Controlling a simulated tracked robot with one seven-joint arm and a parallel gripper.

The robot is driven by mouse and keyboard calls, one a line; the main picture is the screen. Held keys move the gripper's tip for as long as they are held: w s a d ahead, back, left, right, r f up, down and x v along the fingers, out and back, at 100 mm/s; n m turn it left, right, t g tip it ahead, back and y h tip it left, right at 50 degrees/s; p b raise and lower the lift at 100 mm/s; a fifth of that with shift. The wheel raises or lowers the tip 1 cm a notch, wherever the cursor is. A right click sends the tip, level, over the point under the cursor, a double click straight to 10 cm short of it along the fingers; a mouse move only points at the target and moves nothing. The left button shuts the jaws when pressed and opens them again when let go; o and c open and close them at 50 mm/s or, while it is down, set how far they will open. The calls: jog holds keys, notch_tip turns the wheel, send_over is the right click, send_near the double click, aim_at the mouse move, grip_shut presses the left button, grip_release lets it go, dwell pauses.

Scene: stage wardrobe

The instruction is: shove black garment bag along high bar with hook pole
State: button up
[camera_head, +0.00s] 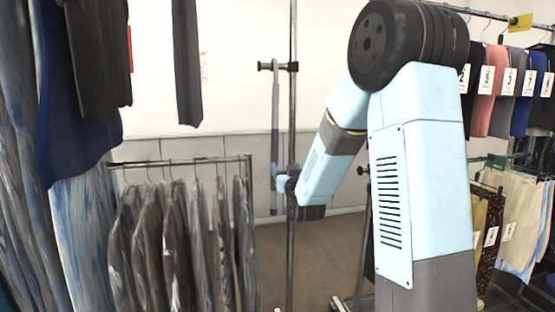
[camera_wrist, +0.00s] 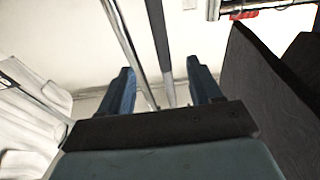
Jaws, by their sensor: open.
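A long grey pole (camera_head: 274,130), which looks like the hook pole, hangs upright from a bracket on a chrome stand; its upper end is hard to make out. My gripper (camera_head: 285,182) is beside its lower part, mostly hidden behind my wrist. In the wrist view the fingers (camera_wrist: 162,88) are open, and the grey pole (camera_wrist: 158,35) runs down into the gap between them, not clasped. Dark garments hang at the upper left: a wide black one (camera_head: 97,60) and a narrow dark grey one (camera_head: 187,65). I cannot tell which is the black garment bag. The high bar is out of view.
The chrome stand post (camera_head: 291,110) stands close to the pole and also shows in the wrist view (camera_wrist: 124,38). A low rack of clear-covered garments (camera_head: 180,240) stands left. Racks with numbered clothes (camera_head: 500,85) stand right. A dark panel (camera_wrist: 265,90) is close right of my fingers.

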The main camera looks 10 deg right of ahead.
aim_at(275, 140)
jog(key=shift+x, duration=7.45)
jog(key=shift+f, duration=0.1)
grip_shut()
jog(key=shift+r, duration=0.2)
jog(key=shift+r, duration=1.95)
